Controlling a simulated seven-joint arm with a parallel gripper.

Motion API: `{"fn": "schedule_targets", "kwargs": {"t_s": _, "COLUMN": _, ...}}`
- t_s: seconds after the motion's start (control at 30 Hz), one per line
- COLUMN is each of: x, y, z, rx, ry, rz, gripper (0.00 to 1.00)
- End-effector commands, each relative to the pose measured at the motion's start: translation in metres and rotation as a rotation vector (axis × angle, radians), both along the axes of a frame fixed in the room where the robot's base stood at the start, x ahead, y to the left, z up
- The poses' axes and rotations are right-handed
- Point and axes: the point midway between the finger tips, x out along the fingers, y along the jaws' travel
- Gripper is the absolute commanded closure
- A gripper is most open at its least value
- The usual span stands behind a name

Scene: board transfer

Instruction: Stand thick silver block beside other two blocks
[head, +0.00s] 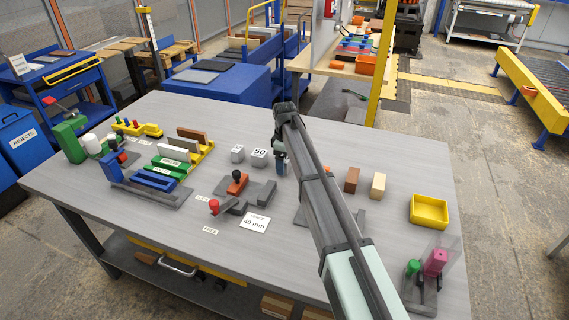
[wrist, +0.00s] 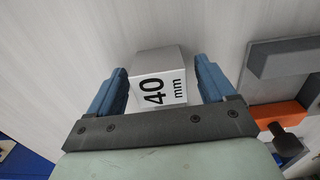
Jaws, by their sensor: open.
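A silver block with a white face marked "40 mm" (wrist: 158,90) stands between my gripper's fingers in the wrist view. My gripper (wrist: 160,72) is open around it, with a small gap at the right finger; I cannot tell whether the left finger touches. In the head view my gripper (head: 282,170) is low over the middle of the table and mostly hides that block. Two other silver blocks stand just to its left: a smaller one (head: 237,154) and one marked "50" (head: 259,158). A card marked "40 mm" (head: 256,222) lies nearer the front.
A grey fixture with an orange part and black knob (head: 237,184) is close by on the near left; it also shows in the wrist view (wrist: 281,118). Brown (head: 352,180) and tan (head: 378,186) blocks and a yellow tray (head: 429,211) stand to the right.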

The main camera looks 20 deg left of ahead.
Motion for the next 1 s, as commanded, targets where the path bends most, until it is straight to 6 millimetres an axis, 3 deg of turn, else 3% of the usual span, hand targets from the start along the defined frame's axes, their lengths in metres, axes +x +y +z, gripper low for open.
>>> {"fn": "schedule_targets", "kwargs": {"t_s": 0.4, "x": 0.001, "y": 0.000, "z": 0.075, "rx": 0.001, "ry": -0.001, "rz": 0.000, "gripper": 0.17}}
{"fn": "schedule_targets", "kwargs": {"t_s": 0.6, "x": 0.000, "y": 0.000, "z": 0.101, "rx": 0.000, "ry": 0.000, "rz": 0.000, "gripper": 0.17}}
{"fn": "schedule_targets", "kwargs": {"t_s": 1.0, "x": 0.000, "y": 0.000, "z": 0.114, "rx": 0.000, "ry": 0.000, "rz": 0.000, "gripper": 0.17}}
